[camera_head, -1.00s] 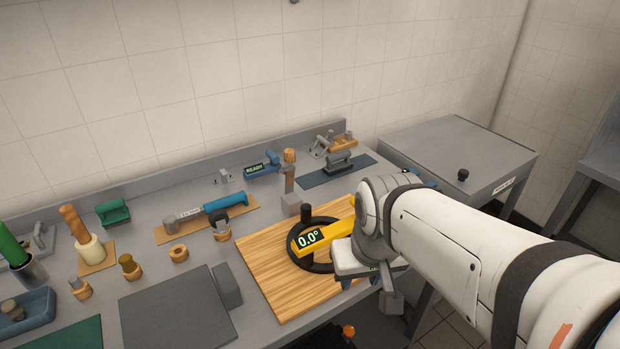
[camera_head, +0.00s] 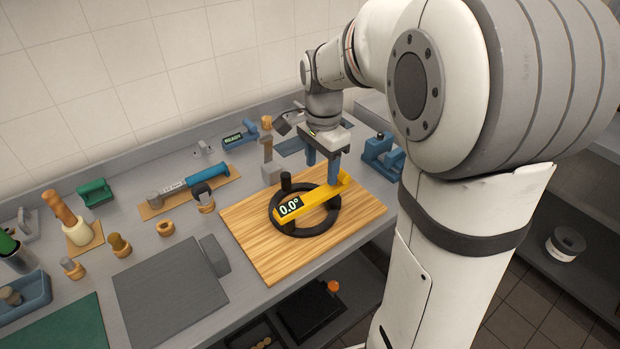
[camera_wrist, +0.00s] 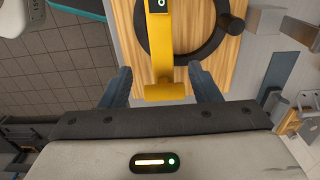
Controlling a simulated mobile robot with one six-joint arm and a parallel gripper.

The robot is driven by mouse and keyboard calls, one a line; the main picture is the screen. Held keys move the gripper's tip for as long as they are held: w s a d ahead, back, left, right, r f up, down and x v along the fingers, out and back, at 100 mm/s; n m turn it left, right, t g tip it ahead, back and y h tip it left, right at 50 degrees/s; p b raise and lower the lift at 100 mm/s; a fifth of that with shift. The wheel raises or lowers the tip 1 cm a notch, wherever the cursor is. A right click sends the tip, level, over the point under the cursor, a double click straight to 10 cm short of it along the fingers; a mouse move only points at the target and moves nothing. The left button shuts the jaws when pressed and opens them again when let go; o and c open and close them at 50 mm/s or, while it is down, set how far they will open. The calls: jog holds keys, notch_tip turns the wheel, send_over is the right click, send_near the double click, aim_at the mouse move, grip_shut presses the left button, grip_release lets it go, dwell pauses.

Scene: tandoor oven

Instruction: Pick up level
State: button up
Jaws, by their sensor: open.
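The yellow level (camera_head: 314,203) lies across a black ring with an upright knob (camera_head: 290,232) on the wooden board (camera_head: 262,256). Its display reads 0.0°. My gripper (camera_head: 322,175) is open and points down at the level's right end, with its blue fingers on either side of it. In the wrist view the level (camera_wrist: 165,60) runs up from between the two spread fingers (camera_wrist: 160,85), with a visible gap on each side.
A grey post (camera_head: 268,165) stands just behind the board. A blue clamp-like tool (camera_head: 384,158) stands right of the board. A dark grey slab (camera_head: 170,285) lies to the left. A blue-handled tool (camera_head: 200,178) and several small wooden-based pieces sit further left.

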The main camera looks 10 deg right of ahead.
aim_at(320, 192)
notch_tip(320, 192, down, 8)
jog(key=shift+r+p, duration=0.2)
jog(key=shift+p, duration=0.3)
grip_shut()
dwell(0.4)
